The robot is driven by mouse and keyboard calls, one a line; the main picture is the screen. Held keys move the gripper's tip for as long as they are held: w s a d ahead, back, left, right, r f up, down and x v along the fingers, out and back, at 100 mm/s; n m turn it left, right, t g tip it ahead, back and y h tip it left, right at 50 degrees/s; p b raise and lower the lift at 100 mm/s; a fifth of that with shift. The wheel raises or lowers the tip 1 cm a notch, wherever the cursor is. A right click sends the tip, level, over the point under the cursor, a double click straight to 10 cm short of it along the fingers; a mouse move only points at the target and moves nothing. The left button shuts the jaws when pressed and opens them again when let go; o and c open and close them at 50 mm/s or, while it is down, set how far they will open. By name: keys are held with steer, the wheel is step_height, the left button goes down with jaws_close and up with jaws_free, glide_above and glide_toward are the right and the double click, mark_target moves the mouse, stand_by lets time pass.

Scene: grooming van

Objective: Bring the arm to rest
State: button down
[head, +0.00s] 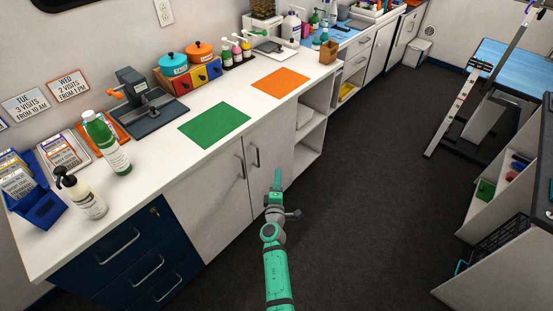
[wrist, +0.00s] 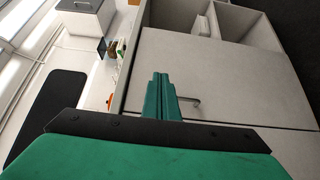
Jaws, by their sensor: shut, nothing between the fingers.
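My green arm reaches forward from the bottom of the head view. My gripper (head: 278,176) is at its far end, in front of the cabinet doors and just below the counter's front edge. In the wrist view my gripper (wrist: 160,82) shows two green fingers pressed together, with nothing between them. Behind the fingers is a pale cabinet door (wrist: 235,75) with a metal handle. I cannot tell how far the fingertips are from the door.
The white counter (head: 150,165) carries a green mat (head: 214,124), an orange mat (head: 281,83), a green bottle (head: 106,142) and a pump bottle (head: 80,194). Dark floor (head: 370,200) to the right is clear. A shelf unit (head: 500,195) and a blue-topped table (head: 510,65) stand at the right.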

steer(key=s+a+f+m+g+y, duration=0.1)
steer(key=s+a+f+m, duration=0.25)
steer(key=s, duration=0.65)
steer(key=s+a+f+m+y, duration=0.15)
steer(key=s+a, duration=0.25)
steer(key=s, duration=0.7)
steer(key=s+a+f+m+g, duration=0.1)
steer(key=s+a+f+m, duration=0.2)
steer(key=s, duration=0.7)
steer(key=s+r+m, duration=0.2)
steer(key=s+r, duration=0.1)
steer(key=s, duration=0.5)
steer(key=s+r+m, duration=0.2)
steer(key=s+r, duration=0.1)
steer(key=s, duration=0.4)
steer(key=s+d+r+m, duration=0.4)
steer(key=s+r, duration=0.7)
steer(key=r, duration=0.2)
steer(key=shift+s+d+r, duration=0.2)
steer(key=shift+s, duration=0.05)
